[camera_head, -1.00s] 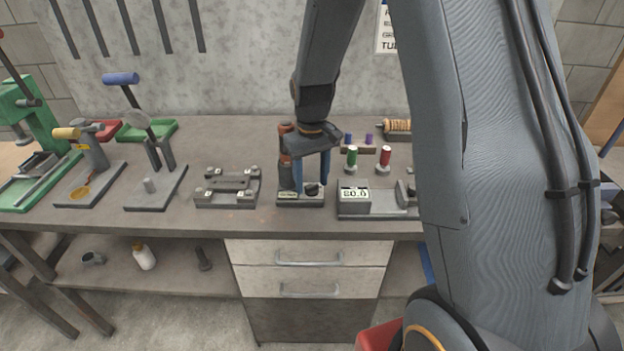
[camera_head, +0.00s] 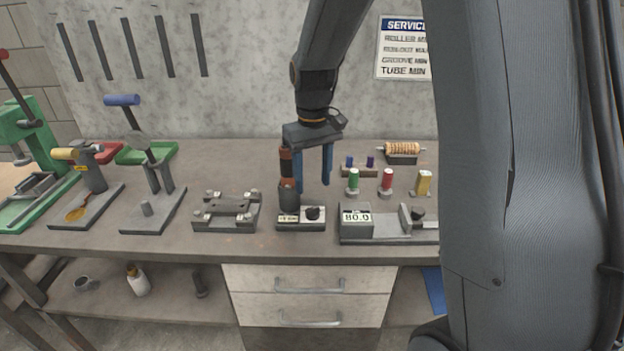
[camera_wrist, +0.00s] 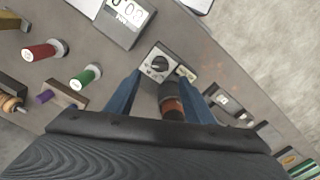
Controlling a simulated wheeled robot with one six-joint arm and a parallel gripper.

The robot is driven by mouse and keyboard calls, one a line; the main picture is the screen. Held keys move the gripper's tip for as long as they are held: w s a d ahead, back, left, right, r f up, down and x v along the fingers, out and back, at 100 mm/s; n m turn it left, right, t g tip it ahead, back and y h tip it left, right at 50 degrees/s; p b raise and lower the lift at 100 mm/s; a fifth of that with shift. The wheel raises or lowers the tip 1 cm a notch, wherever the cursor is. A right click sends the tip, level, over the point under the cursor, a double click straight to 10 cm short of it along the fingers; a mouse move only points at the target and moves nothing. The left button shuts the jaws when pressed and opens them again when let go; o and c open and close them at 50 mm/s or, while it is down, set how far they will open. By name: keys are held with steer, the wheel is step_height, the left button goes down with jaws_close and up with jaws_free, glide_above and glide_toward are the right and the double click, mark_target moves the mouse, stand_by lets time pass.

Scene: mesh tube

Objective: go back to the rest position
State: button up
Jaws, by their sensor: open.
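My gripper (camera_head: 313,168) hangs above the workbench (camera_head: 240,243) with its two blue fingers apart and pointing down. Nothing shows between the fingers in the head view. A small grey device with a black knob (camera_head: 312,213) stands on the bench below it, with a dark and orange-brown cylinder (camera_head: 287,178) upright at its back left. In the wrist view the fingers (camera_wrist: 160,95) are spread, with the knob device (camera_wrist: 158,63) and the cylinder (camera_wrist: 171,106) seen in the gap beyond them.
A fixture reading 80.0 (camera_head: 357,220) stands to the right. Green (camera_head: 353,181) and red (camera_head: 387,181) spools stand behind it. A grey clamp plate (camera_head: 226,211) and hand presses (camera_head: 152,190) stand left. A sign (camera_head: 402,48) hangs on the wall.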

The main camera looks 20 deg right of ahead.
steer(key=shift+s, duration=0.1)
steer(key=s+f+m+t, duration=0.1)
steer(key=s+f+m, duration=0.1)
steer(key=s, duration=1.5)
steer(key=shift+s+a+f+b, duration=0.15)
steer(key=shift+s+f+b, duration=0.2)
steer(key=shift+f, duration=0.3)
